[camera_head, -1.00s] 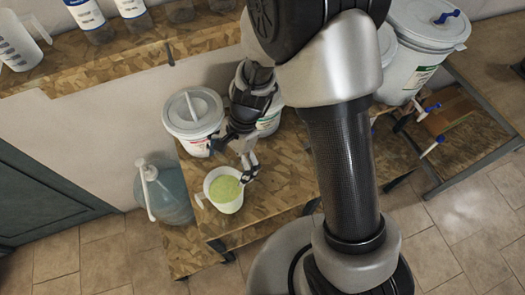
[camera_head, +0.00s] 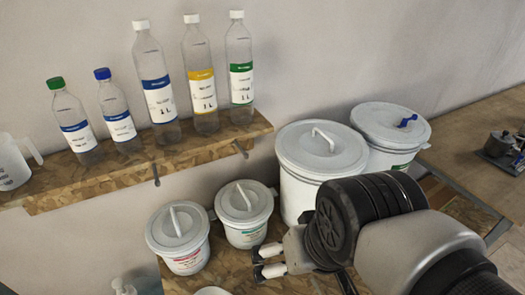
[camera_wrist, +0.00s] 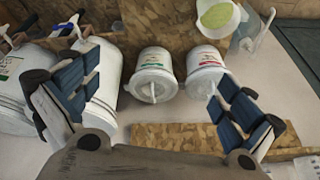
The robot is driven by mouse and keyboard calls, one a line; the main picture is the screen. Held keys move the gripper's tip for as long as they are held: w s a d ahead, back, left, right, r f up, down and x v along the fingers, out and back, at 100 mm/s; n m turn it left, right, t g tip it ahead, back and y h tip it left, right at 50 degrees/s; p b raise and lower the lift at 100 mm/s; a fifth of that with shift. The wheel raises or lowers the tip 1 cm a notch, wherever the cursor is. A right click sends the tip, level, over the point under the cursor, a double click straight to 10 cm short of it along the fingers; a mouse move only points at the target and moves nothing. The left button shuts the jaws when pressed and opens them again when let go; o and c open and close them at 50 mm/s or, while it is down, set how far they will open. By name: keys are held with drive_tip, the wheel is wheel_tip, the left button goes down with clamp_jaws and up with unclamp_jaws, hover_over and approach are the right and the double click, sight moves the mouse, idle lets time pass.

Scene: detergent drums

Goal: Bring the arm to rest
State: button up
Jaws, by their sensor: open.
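My gripper (camera_head: 268,260) is at the bottom centre of the head view, with my arm reaching in from the lower right. It is open and empty, its two fingers spread wide in the wrist view (camera_wrist: 155,85). It hangs in front of the white drums and touches nothing that I can see. A white jug with pale green content (camera_wrist: 216,15) stands on the wooden bench at the top of the wrist view, apart from the fingers. In the head view only a sliver of its rim (camera_head: 212,291) shows at the bottom edge.
Two small lidded drums (camera_head: 178,235) (camera_head: 245,212) stand left of my gripper. Two larger drums (camera_head: 315,150) (camera_head: 390,130) stand behind my arm. A wall is behind.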

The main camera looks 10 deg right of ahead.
drive_tip(key=shift+s+d+r+n+h, duration=0.3)
drive_tip(key=shift+s+d+r, duration=0.1)
drive_tip(key=shift+s+d, duration=0.35)
drive_tip(key=shift+w+f, duration=0.1)
wheel_tip(320, 180, down, 6)
drive_tip(key=b, duration=0.6)
drive_tip(key=shift+f, duration=0.15)
